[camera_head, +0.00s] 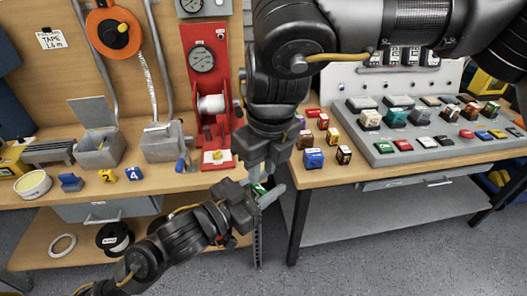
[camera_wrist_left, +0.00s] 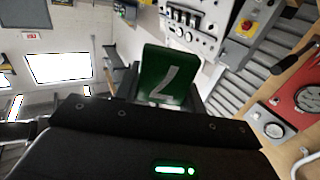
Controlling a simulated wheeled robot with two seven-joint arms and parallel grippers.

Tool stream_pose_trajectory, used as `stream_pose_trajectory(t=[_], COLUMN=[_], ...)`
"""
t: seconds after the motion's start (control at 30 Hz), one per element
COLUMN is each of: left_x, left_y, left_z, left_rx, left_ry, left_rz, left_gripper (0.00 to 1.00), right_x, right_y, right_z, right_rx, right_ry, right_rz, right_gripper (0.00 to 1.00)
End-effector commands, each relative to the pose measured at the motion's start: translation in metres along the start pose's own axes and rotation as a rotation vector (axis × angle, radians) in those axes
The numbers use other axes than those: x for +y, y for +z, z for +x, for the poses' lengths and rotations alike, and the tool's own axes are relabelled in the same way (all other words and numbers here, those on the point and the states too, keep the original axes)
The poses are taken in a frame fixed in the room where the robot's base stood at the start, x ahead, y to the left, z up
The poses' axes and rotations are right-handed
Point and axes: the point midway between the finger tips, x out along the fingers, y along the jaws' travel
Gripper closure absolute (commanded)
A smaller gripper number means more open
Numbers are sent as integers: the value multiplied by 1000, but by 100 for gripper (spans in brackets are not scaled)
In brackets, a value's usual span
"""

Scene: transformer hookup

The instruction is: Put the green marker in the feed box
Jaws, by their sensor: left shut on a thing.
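The green marker (camera_wrist_left: 166,75) is a green block with a white figure, held between my left gripper's fingers in the left wrist view. In the head view only a small part of the green marker (camera_head: 258,189) shows. My left gripper (camera_head: 262,193) is shut on it, in front of the gap between the benches. My right gripper (camera_head: 264,172) points down right by the marker; its fingers overlap the left ones, so its opening is unclear. Two grey boxes, left (camera_head: 101,158) and right (camera_head: 162,155), stand on the left bench; I cannot tell which is the feed box.
Yellow "2" (camera_head: 107,175) and blue "4" (camera_head: 133,173) markers lie before the boxes. A red gauge stand (camera_head: 203,90) rises right of them. The right bench holds a grey panel (camera_head: 440,146) with coloured blocks. A tape roll (camera_head: 33,185) lies at far left.

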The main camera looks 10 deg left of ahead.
Motion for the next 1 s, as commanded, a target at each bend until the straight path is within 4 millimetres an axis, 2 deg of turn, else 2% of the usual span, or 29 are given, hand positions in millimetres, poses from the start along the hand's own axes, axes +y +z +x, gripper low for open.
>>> stream_pose_trajectory(t=[0.03, 0.2, 0.4, 0.57, 0.83, 1.0], left_x=[0, 0, 0, 0, 0, 0], left_y=[0, 0, 0, 0, 0, 0], left_z=[0, 0, 0, 0, 0, 0], left_rx=[0, 0, 1, 1, 1, 1], left_ry=[0, 0, 0, 0, 0, 0], left_rz=[0, 0, 0, 0, 0, 0], left_gripper=[81, 81, 81, 81, 81, 81], right_x=[0, 0, 0, 0, 0, 0], right_y=[-1, -1, 0, 0, 0, 0], right_z=[11, 41, 64, 71, 72, 72], right_rx=[5, 4, 2, 0, 0, 0], right_ry=[1, 1, 1, 1, 1, 1], right_rz=[-1, 0, 0, 0, 0, 0], right_gripper=[75, 75, 75, 75, 75, 97])
